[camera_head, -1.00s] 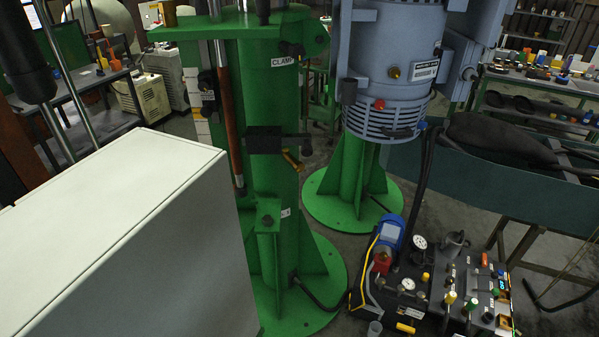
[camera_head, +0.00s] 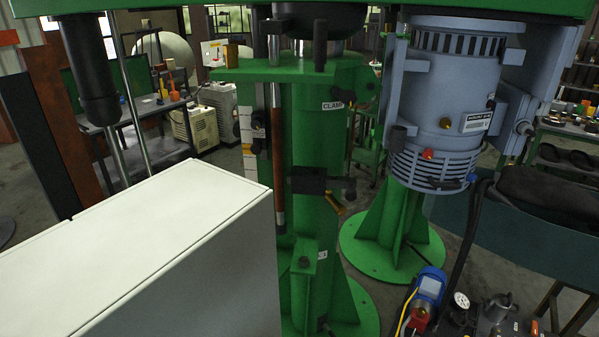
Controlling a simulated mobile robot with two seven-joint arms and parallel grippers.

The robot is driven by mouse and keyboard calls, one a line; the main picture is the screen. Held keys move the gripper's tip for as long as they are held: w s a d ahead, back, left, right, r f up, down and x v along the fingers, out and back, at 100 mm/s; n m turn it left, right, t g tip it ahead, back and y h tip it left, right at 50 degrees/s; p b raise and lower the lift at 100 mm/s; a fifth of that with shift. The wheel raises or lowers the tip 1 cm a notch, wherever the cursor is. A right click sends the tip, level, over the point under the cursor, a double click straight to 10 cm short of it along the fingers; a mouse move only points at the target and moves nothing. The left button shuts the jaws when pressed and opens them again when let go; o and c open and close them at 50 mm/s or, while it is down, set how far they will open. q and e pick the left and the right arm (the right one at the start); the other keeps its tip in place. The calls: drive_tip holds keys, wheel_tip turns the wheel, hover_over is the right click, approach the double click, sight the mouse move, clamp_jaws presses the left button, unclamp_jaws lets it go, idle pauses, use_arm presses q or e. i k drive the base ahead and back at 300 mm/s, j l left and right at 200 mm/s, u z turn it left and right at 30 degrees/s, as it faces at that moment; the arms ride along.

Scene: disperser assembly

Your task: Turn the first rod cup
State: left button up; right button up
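Neither of my grippers is in view. The green disperser column (camera_head: 342,160) stands in the middle, with a CLAMP label (camera_head: 338,105) near its top. A reddish-brown rod (camera_head: 278,170) runs upright along its left side through a green bracket (camera_head: 262,72). A black cylindrical sleeve (camera_head: 88,70) hangs at the upper left, with bright metal rods beside and below it. I cannot tell for certain which part is the first rod cup.
A large white cabinet (camera_head: 150,240) fills the lower left. A grey-blue motor (camera_head: 450,105) on a green stand (camera_head: 392,235) is at the right. A black unit with gauges (camera_head: 505,325) and a blue motor (camera_head: 430,288) is at lower right. Cluttered benches stand behind.

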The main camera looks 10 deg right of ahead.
sight(230, 50)
drive_tip(key=l+u, duration=0.5)
drive_tip(key=l, duration=0.75)
drive_tip(key=i, duration=0.6)
drive_tip(key=k+l+u, duration=0.25)
